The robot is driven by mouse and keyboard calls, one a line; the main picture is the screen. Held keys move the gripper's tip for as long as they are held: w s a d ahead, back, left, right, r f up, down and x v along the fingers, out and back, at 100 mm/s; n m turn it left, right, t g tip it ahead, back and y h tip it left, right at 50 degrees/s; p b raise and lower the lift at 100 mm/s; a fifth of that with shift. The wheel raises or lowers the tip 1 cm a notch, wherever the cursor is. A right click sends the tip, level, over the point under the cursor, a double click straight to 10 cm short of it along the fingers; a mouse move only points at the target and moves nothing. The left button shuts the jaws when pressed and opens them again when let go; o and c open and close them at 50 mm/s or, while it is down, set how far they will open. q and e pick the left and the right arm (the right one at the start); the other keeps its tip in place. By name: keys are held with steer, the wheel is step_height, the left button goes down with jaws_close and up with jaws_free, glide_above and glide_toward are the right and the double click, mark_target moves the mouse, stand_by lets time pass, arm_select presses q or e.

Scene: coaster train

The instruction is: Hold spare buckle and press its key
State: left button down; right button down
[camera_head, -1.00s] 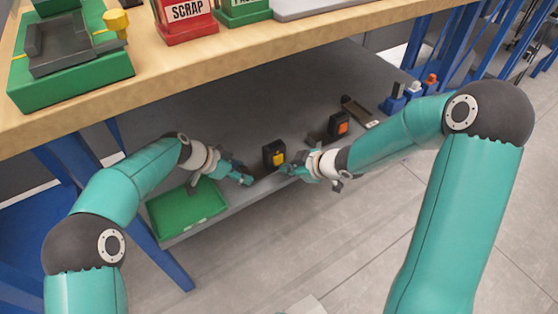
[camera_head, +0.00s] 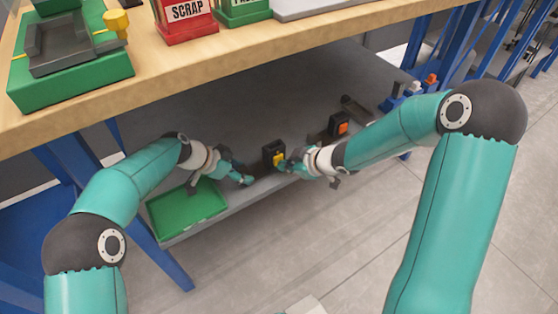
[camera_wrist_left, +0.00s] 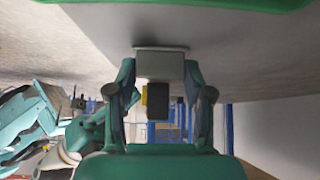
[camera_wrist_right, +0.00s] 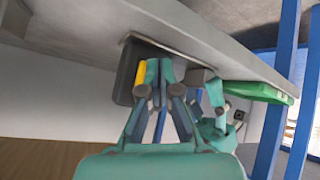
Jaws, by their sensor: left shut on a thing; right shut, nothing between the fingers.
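The spare buckle is a black upright housing (camera_head: 269,149) with a yellow key (camera_head: 278,160), near the front edge of the low grey shelf. My left gripper (camera_head: 247,181) is shut on a grey block (camera_wrist_left: 160,65) at the buckle's left end. In the left wrist view the black housing and yellow key (camera_wrist_left: 145,96) show behind that block. My right gripper (camera_head: 284,165) is shut and empty, its fingertips right at the yellow key. In the right wrist view the closed fingertips (camera_wrist_right: 159,72) overlap the key's edge (camera_wrist_right: 140,78); I cannot tell whether they press it.
A green tray (camera_head: 186,211) lies on the shelf at the left. A second black buckle with an orange key (camera_head: 343,128) stands behind my right gripper. The wooden bench top (camera_head: 240,52) hangs above, and blue legs (camera_head: 165,262) frame the shelf.

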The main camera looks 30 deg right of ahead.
steer(key=shift+w, duration=0.35)
steer(key=shift+s, duration=0.1)
stand_by(0.3)
steer(key=shift+s, duration=0.85)
steer(key=shift+s, duration=2.5)
arm_select(q)
steer(key=shift+c, duration=1.8)
jaws_free()
